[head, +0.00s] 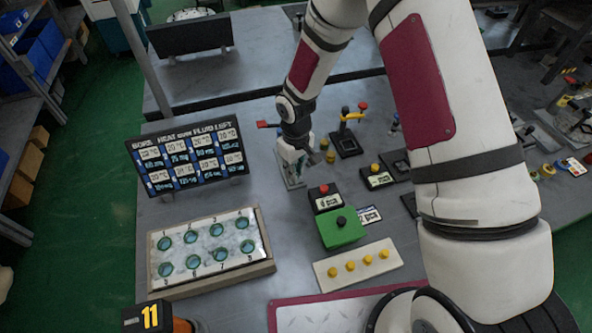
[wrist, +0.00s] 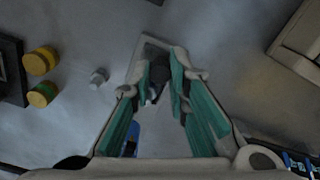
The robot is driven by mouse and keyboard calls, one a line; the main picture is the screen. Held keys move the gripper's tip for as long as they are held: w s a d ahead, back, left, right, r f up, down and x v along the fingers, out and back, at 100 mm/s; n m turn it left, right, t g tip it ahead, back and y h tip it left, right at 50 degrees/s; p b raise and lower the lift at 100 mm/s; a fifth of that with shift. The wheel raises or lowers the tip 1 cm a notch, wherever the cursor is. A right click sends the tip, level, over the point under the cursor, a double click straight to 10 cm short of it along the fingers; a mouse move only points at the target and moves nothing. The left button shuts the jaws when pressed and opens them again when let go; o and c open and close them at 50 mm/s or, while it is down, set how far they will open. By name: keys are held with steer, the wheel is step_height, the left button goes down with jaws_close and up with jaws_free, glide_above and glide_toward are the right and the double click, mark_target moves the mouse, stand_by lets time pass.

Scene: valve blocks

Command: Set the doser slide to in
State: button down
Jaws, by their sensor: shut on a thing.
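My gripper (head: 293,160) points down over the table, left of the black-based yellow valve. In the wrist view its teal-lined fingers (wrist: 162,82) close around a small dark knob (wrist: 159,68) over a light grey plate (wrist: 152,46). The knob appears to belong to the doser slide, but the fingers cover most of it. In the head view a pale base plate (head: 281,165) shows just under the gripper. Which way the slide is set cannot be read in either view.
A valve with a yellow handle (head: 352,116) stands to the right, and yellow-capped parts (wrist: 40,62) show left in the wrist view. A green block (head: 340,232) and a red-buttoned box (head: 325,200) stand nearer. A tray with numbered wells (head: 262,268) and a label board (head: 143,183) are at left.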

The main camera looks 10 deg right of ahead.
steer(key=w+b, duration=0.1)
steer(key=w, duration=0.1)
steer(key=w+b, duration=0.1)
steer(key=w, duration=0.1)
steer(key=shift+w+a+f, duration=0.1)
steer(key=shift+a+f, duration=0.05)
steer(key=shift+a, duration=0.25)
steer(key=shift+w+a+b, duration=0.15)
steer(key=shift+w+b, duration=0.4)
steer(key=shift+b, duration=0.05)
steer(key=shift+r, duration=0.2)
steer(key=c, duration=1.5)
jaws_free()
steer(key=shift+w, duration=0.1)
steer(key=shift+c, duration=0.2)
step_height(320, 180, up, 12)
